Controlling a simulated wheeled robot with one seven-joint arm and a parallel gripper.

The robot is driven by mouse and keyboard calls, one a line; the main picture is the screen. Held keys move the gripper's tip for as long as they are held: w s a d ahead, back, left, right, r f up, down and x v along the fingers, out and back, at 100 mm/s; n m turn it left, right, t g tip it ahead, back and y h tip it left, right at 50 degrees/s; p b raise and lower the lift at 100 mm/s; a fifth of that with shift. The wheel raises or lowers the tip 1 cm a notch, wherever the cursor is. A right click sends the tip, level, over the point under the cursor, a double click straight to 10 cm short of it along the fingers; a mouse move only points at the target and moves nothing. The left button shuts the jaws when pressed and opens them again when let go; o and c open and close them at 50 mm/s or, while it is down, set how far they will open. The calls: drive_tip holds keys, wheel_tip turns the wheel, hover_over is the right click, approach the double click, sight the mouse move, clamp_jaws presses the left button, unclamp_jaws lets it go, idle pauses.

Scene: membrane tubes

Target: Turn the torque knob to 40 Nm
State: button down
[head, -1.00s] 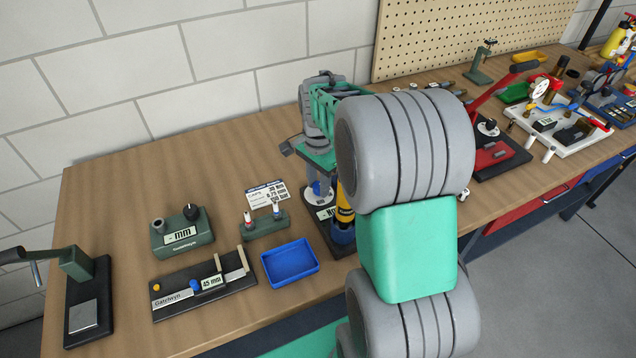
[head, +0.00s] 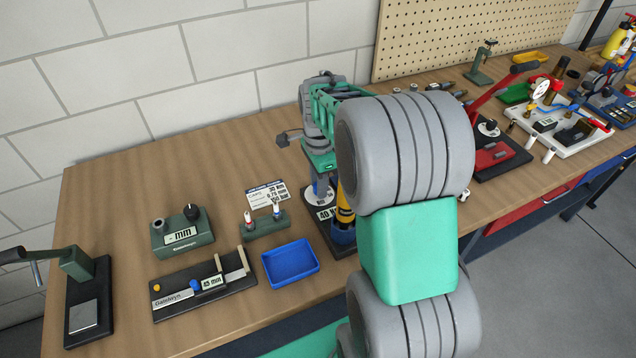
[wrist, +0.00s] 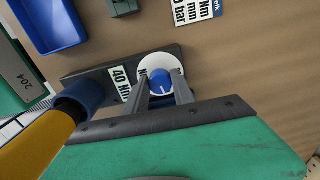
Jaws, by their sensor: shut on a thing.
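The torque knob (wrist: 160,80) is blue with a white pointer line and sits on a round white dial (wrist: 147,68) on a dark base (wrist: 92,84). My gripper (wrist: 163,92) is shut on the knob, a finger at each side. A label on the base (wrist: 122,83) reads 40 Nm in the wrist view. A yellow and blue tool (head: 344,215) stands on the same base.
A blue tray (head: 290,263) lies left of the base, with a green two-post stand (head: 265,226) behind it. A white card (head: 268,192) lies near the wall. A gauge reading 45 mm (head: 205,287) and a green mm box (head: 181,232) are farther left.

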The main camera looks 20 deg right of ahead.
drive_tip(key=c, duration=1.1)
unclamp_jaws()
drive_tip(key=shift+o, duration=0.2)
drive_tip(key=shift+r, duration=0.1)
wheel_tip(320, 180, up, 8)
drive_tip(key=shift+f+b, duration=0.2)
drive_tip(key=shift+b, duration=0.2)
